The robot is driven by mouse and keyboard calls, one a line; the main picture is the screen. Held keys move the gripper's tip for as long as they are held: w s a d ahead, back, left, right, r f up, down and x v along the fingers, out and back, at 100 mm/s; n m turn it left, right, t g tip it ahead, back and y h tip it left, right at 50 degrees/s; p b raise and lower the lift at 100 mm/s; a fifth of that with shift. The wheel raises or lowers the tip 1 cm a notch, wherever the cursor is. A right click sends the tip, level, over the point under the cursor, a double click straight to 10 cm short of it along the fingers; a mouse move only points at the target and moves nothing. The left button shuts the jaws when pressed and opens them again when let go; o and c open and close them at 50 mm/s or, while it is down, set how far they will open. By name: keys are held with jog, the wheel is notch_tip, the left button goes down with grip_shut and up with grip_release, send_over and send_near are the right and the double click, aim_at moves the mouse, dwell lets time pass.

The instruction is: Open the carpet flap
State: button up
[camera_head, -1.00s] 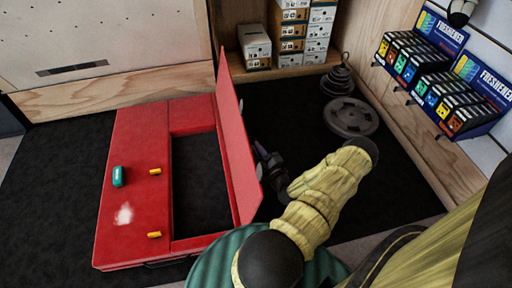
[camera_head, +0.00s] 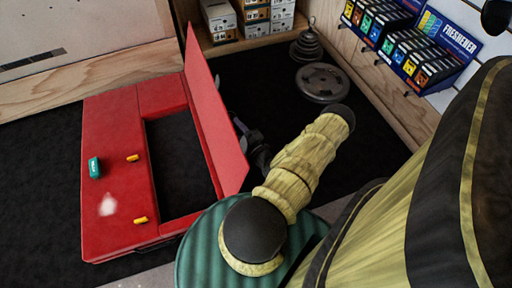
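The red crash pad (camera_head: 112,150) lies on the dark floor left of centre. Its red carpet flap (camera_head: 212,110) stands up, tilted, along the right side of a dark rectangular opening (camera_head: 180,165). My gripper (camera_head: 252,147) is right of the flap, behind it from this view, close to its lower right edge. The flap and my yellow-sleeved arm hide part of the gripper. I cannot tell whether its fingers are open or shut, or whether they touch the flap.
Round weights (camera_head: 322,82) stand at the back right. Boxes (camera_head: 220,18) fill a wooden shelf. Freshener displays (camera_head: 425,60) line the right wall.

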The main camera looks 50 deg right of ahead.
jog(key=p+v, duration=0.3)
jog(key=v, duration=1.2)
